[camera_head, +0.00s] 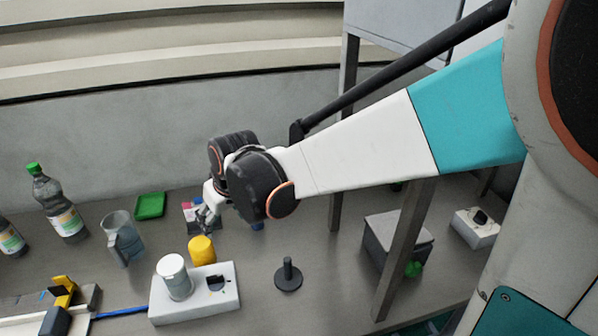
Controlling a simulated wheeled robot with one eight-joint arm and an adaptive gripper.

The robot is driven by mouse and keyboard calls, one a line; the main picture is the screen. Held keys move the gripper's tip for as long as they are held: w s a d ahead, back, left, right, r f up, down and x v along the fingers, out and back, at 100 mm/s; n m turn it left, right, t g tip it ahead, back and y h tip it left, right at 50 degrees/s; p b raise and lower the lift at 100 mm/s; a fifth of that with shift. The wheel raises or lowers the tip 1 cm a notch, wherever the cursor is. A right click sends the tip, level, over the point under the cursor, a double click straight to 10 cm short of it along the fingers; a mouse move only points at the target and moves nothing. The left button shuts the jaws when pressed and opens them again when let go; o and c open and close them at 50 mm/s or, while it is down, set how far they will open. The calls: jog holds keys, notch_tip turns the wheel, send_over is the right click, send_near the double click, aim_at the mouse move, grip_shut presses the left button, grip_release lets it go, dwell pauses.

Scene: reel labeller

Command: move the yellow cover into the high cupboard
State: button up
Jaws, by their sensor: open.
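A yellow rounded cylinder (201,249), which looks like the yellow cover, stands at the back edge of a white block on the grey table. I cannot tell whether it rests on the block or just behind it. My gripper (207,217) is open, above the table and just behind the yellow cover in the picture. Its fingertips are small and partly hidden by my wrist. A pale grey box-like panel (395,22) at the top right, carried on dark posts, may be the high cupboard. Its inside does not show, and my arm crosses in front of it.
The white block (222,300) also holds a white cylinder (174,275). A dark peg on a round base (288,275) stands to its right. A grey jug (121,238), bottles (58,205) and a green tray (150,206) are left. A grey post (405,245) rises at right.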

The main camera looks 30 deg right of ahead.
jog(key=s+d+r+m+t, duration=0.1)
jog(key=s+d+r, duration=0.2)
jog(key=s, duration=0.7)
jog(key=s+d+r+m+t+h, duration=0.1)
jog(key=s+d+r+m, duration=0.1)
jog(key=s+d, duration=0.6)
jog(key=shift+s+r+h, duration=0.3)
jog(key=shift+s+r, duration=0.1)
jog(key=shift+s, duration=0.5)
